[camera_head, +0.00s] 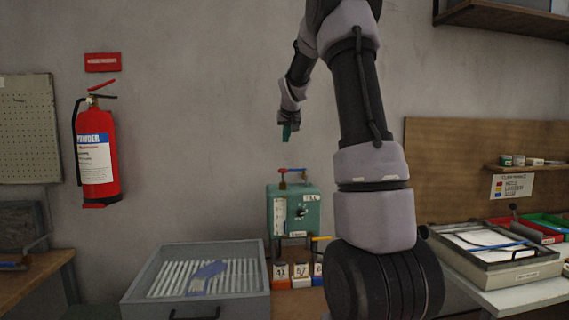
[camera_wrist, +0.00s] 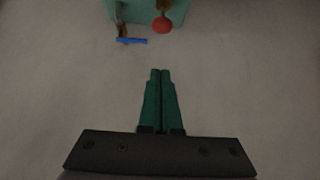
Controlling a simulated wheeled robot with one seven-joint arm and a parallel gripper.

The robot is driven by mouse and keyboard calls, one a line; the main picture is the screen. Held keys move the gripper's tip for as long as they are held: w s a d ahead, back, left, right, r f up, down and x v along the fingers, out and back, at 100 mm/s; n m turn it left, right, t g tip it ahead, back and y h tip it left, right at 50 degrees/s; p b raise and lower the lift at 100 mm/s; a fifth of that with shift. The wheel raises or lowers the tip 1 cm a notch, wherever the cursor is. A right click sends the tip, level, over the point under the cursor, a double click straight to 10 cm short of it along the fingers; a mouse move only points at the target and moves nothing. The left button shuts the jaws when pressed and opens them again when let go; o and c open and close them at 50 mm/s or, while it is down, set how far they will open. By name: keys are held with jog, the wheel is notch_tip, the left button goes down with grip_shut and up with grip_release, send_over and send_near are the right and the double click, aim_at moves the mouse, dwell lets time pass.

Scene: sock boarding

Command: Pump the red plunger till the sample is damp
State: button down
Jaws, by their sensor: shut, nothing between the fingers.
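My gripper (camera_head: 286,133) hangs in the air above the green box (camera_head: 309,215), with its green fingers pointing down. In the wrist view its fingertips (camera_wrist: 160,72) are together with nothing between them. A red knob (camera_wrist: 162,24), which looks like the plunger's, shows at the top of the wrist view on the box, apart from the fingers. In the head view its red part (camera_head: 283,172) stands on top of the box. A blue lever (camera_wrist: 131,40) is beside it. A bluish cloth (camera_head: 207,274), possibly the sample, lies on white slats in a grey tray (camera_head: 262,296). I cannot tell whether it is damp.
Small coloured boxes (camera_head: 281,271) stand in front of the green box. A fire extinguisher (camera_head: 97,155) hangs on the left wall. A table on the right holds a shallow metal tray (camera_head: 515,271) and coloured bins (camera_head: 530,229). The air around my gripper is clear.

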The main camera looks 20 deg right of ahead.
send_over(283, 171)
notch_tip(283, 171, down, 7)
jog(key=shift+r, duration=0.1)
notch_tip(283, 171, down, 2)
jog(key=shift+w+d+f, duration=0.1)
jog(key=shift+w+f, duration=0.05)
jog(key=shift+f, duration=0.95)
jog(key=shift+f, duration=1.9)
jog(key=w+r+v, duration=0.2)
jog(key=v, duration=1.1)
jog(key=shift+d, duration=0.3)
